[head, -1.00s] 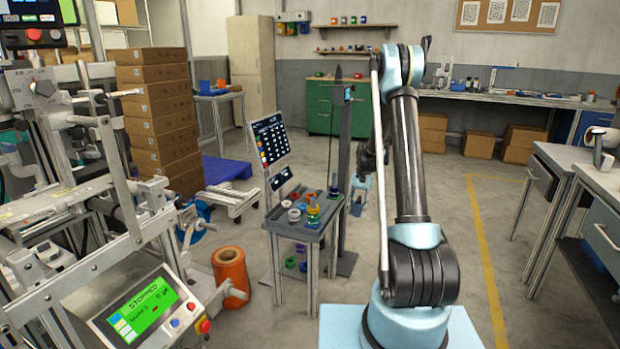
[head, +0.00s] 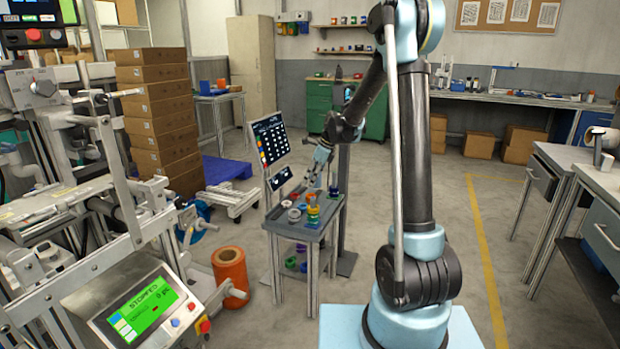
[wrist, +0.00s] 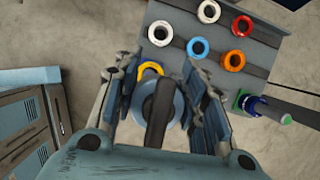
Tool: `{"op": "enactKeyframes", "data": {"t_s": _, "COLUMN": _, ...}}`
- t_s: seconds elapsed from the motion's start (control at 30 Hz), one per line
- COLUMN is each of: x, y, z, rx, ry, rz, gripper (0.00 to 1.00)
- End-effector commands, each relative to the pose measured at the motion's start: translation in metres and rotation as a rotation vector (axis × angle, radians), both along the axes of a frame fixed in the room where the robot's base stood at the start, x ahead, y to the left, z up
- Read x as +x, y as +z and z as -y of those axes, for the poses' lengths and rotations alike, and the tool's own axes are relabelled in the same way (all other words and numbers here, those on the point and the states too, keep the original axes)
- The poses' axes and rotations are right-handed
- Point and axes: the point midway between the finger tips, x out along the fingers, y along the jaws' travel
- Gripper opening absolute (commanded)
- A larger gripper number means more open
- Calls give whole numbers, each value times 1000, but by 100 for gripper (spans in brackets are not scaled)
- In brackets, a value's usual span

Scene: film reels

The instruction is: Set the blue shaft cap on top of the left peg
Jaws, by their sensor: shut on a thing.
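My gripper (wrist: 160,105) is shut on a blue-grey round piece with a dark bar across it, which I take to be the blue shaft cap (wrist: 179,107). In the head view my gripper (head: 312,182) is over the far part of the small table. Peg tips under the gripper are hidden.
The small grey table (head: 290,232) also bears loose rings, among them a white ring (wrist: 209,11), an orange ring (wrist: 234,61) and a red ring (wrist: 242,26). A screen (head: 270,140) stands behind its left side. A machine with a green display (head: 145,312) is at left.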

Motion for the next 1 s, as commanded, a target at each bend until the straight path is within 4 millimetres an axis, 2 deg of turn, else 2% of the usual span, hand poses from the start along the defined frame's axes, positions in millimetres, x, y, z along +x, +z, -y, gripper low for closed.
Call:
{"op": "enactKeyframes", "data": {"t_s": 0.1, "x": -3, "y": 7, "z": -8, "rx": 0, "ry": -58, "rz": 0, "gripper": 8}}
{"op": "enactKeyframes", "data": {"t_s": 0.27, "x": -3, "y": 6, "z": -10, "rx": -1, "ry": -87, "rz": -2, "gripper": 8}}
{"op": "enactKeyframes", "data": {"t_s": 0.7, "x": -2, "y": -28, "z": -10, "rx": -1, "ry": -86, "rz": -1, "gripper": 8}}
{"op": "enactKeyframes", "data": {"t_s": 1.0, "x": -3, "y": -38, "z": -8, "rx": -1, "ry": -87, "rz": -2, "gripper": 8}}
